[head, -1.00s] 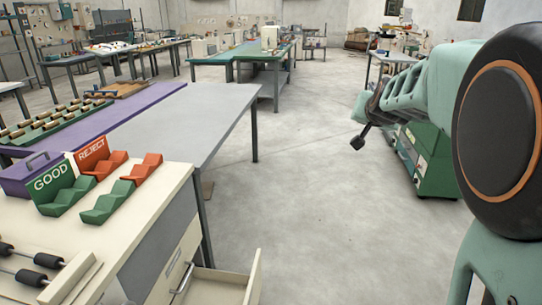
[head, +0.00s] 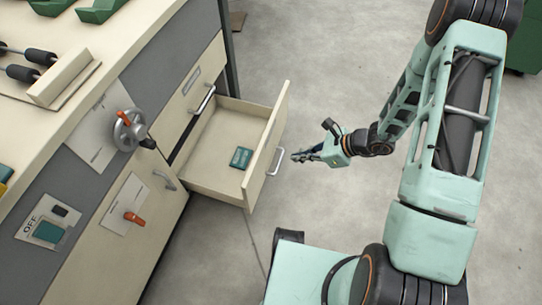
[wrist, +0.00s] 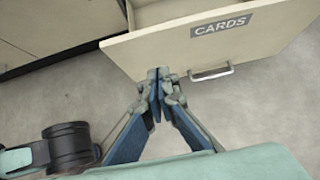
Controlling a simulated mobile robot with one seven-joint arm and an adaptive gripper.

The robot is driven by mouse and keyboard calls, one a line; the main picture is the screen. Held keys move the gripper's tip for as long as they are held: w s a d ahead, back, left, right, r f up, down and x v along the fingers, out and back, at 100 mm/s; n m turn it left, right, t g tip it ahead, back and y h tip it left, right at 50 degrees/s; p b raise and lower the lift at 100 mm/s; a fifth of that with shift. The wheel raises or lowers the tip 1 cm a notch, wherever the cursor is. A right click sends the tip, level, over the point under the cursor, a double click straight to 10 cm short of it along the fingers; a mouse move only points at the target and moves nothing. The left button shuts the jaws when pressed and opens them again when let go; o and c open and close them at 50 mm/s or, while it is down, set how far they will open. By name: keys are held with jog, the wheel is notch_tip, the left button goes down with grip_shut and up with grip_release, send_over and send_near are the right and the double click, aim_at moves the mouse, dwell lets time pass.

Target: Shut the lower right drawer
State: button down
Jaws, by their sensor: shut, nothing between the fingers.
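The lower right drawer (head: 262,150) of the cream cabinet stands pulled well out, below a shut upper drawer. A small teal box or packet (head: 241,157) lies inside it. Its front panel also shows in the wrist view (wrist: 150,50), with a CARDS label and a metal bar handle (wrist: 211,75). My gripper (head: 297,157) is shut and empty just outside the drawer front, near the handle. In the wrist view my fingertips (wrist: 158,75) overlap the panel's lower edge, left of the handle. I cannot tell whether they touch it.
The shut upper drawer has a handle (head: 205,99). The cabinet front carries a handwheel (head: 129,130), an orange-handled lever (head: 133,217) and a switch panel marked OFF (head: 48,227). The grey floor (head: 340,70) beyond the drawer is clear.

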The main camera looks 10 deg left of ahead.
aim_at(258, 159)
jog(key=b+x, duration=0.1)
jog(key=x, duration=0.3)
jog(key=a+r+b+x, duration=0.1)
jog(key=x, duration=0.3)
jog(key=b+x, duration=0.1)
jog(key=x, duration=0.3)
jog(key=shift+a+r, duration=0.15)
jog(key=shift+a, duration=0.05)
jog(key=shift+w+a+r+b, duration=0.1)
jog(key=shift+a+b, duration=0.25)
jog(key=shift+a, duration=0.25)
